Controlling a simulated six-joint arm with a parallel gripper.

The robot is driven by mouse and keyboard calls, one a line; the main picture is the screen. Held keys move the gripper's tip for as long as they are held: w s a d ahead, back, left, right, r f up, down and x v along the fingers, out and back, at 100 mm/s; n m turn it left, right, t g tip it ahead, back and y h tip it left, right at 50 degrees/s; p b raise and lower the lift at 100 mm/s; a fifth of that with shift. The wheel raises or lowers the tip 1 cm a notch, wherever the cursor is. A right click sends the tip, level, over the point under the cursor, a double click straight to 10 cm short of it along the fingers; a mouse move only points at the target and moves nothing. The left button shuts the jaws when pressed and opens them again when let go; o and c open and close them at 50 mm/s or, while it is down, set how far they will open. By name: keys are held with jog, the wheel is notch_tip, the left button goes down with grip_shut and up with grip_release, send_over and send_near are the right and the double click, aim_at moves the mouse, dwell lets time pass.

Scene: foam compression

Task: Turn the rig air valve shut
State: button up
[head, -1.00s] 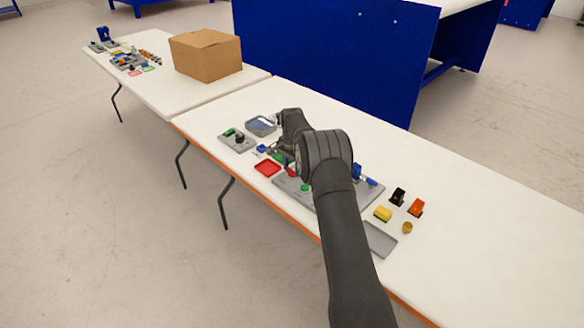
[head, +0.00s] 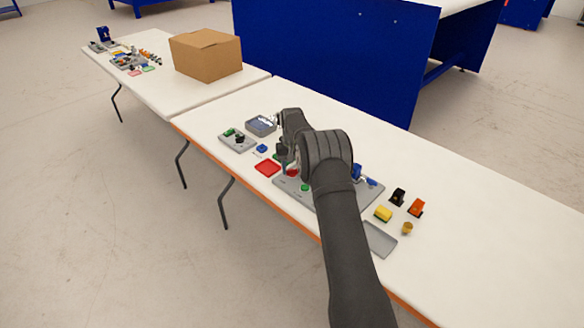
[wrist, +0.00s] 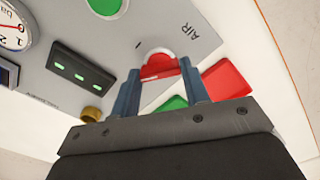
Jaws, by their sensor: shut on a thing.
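The rig's air valve has a red handle (wrist: 160,68) on the grey panel (wrist: 165,28), beside the printed word AIR. In the wrist view the two blue-grey fingers of my gripper (wrist: 161,84) stand on either side of the red handle, shut on it. In the head view my gripper (head: 284,155) is low over the left end of the grey rig plate (head: 330,200). My arm hides much of the rig there, and a bit of red (head: 291,172) shows below the gripper.
A dial gauge (wrist: 12,30), green button (wrist: 105,4), black block with green lights (wrist: 82,68) and brass knob (wrist: 92,114) are on the panel. A red tray (head: 267,168) lies left of the rig. Yellow, black and orange items lie right; the table's right end is clear.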

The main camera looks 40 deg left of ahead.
aim_at(292, 170)
jog(key=n, duration=0.6)
jog(key=shift+n, duration=0.4)
dwell(0.4)
jog(key=o, duration=1)
notch_tip(292, 170, up, 18)
jog(key=shift+f, duration=0.25)
jog(key=shift+f, duration=0.15)
notch_tip(292, 170, down, 17)
jog(key=shift+f, duration=0.1)
dwell(0.4)
